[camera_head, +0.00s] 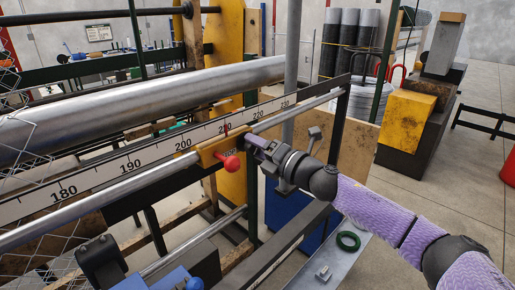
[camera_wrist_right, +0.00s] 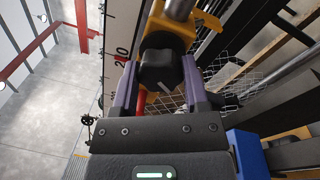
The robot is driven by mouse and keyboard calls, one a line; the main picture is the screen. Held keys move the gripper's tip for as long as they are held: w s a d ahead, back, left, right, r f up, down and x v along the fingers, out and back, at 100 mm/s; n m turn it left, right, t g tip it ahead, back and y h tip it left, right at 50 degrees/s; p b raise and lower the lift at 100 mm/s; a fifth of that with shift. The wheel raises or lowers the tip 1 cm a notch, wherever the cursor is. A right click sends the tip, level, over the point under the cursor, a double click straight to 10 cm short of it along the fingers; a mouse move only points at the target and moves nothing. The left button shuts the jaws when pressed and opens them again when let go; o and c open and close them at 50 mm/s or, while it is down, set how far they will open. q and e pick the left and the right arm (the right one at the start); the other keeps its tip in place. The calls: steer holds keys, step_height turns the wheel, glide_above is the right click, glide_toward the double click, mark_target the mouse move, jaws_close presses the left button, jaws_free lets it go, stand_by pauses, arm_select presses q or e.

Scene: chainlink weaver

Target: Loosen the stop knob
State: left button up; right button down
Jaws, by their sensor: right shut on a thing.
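The yellow stop (camera_head: 208,152) sits on the steel rod in front of the ruler, near the 210 mark. Its black stop knob (camera_wrist_right: 162,70) shows in the wrist view between the two purple fingers of my right gripper (camera_wrist_right: 160,90). The fingers are shut on the knob from both sides. In the head view my right gripper (camera_head: 262,150) reaches the stop from the right and hides the knob. A red ball handle (camera_head: 231,164) sticks out below the stop, close to the gripper. My left gripper is not in view.
The ruler (camera_head: 130,165) and the steel rod (camera_head: 120,190) run diagonally across the head view. A thick metal roller (camera_head: 140,105) lies behind them. Chain-link mesh (camera_head: 20,135) hangs at the left.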

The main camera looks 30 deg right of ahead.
steer(key=n, duration=0.6)
steer(key=shift+n+g, duration=0.4)
steer(key=n, duration=0.6)
steer(key=shift+g, duration=0.3)
steer(key=shift+c, duration=0.5)
jaws_free()
steer(key=b+v, duration=1)
steer(key=b, duration=0.5)
